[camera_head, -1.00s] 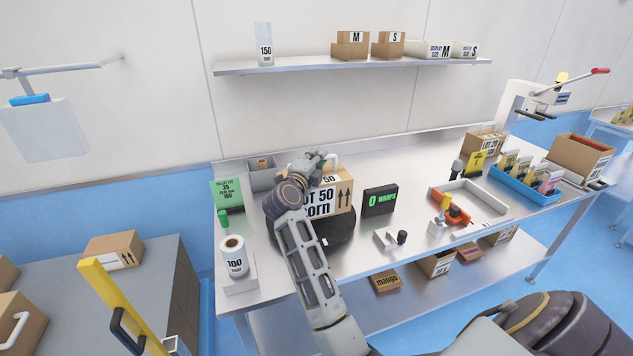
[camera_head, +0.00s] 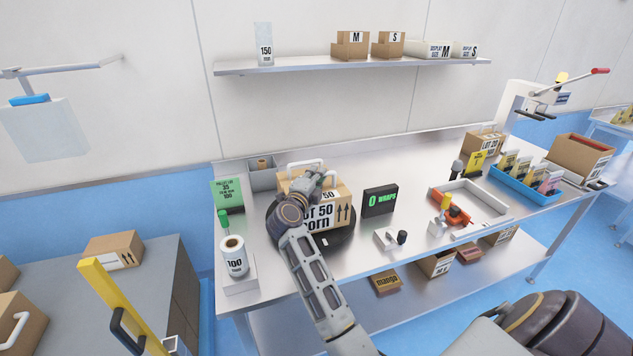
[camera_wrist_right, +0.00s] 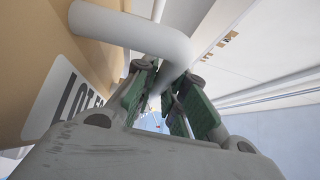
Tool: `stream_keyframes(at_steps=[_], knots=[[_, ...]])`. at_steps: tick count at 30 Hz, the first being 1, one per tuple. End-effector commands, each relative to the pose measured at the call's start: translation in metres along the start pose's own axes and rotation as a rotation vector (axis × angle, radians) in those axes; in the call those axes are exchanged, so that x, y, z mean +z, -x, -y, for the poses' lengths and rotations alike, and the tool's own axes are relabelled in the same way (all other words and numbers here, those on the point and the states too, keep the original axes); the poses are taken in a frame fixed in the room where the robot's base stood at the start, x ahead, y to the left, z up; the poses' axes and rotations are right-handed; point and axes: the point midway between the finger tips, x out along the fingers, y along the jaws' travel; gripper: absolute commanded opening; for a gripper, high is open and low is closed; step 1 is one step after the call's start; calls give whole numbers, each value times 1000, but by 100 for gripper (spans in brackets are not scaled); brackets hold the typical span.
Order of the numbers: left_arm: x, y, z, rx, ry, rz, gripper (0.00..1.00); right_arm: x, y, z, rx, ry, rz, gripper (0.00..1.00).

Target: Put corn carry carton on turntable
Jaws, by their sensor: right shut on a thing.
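The corn carry carton (camera_head: 343,212) is a tan box with a "LOT 50 corn" label and white handles. It stands upright over the round black turntable (camera_head: 338,246) and appears to rest on it, though my arm hides part of the contact. My right gripper (camera_head: 318,178) is at the carton's top and shut on a white handle. In the right wrist view the handle (camera_wrist_right: 130,30) passes between the green-padded fingers (camera_wrist_right: 168,100), beside the carton's side (camera_wrist_right: 40,60). My left gripper is not in view.
A black "0 WRAPS" display (camera_head: 380,200) stands just right of the turntable. A film roll (camera_head: 234,257) and green sign (camera_head: 228,195) are on the left. A grey bin (camera_head: 262,178) is behind. A white tray (camera_head: 490,205) and blue tray (camera_head: 527,188) lie farther right.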

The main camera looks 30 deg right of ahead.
Motion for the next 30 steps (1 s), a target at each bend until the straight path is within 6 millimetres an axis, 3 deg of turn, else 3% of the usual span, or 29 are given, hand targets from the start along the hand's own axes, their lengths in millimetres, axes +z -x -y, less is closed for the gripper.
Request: stream_keyframes(at_steps=[6,20,21,25,30], knots=[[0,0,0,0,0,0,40,0,0,-16,-4,0,1,0],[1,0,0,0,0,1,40,0,0,-19,-3,-2,0,0],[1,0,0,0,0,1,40,0,0,-21,0,-1,0,17],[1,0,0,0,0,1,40,0,0,-21,0,0,0,34],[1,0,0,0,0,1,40,0,0,-21,0,0,0,35]])
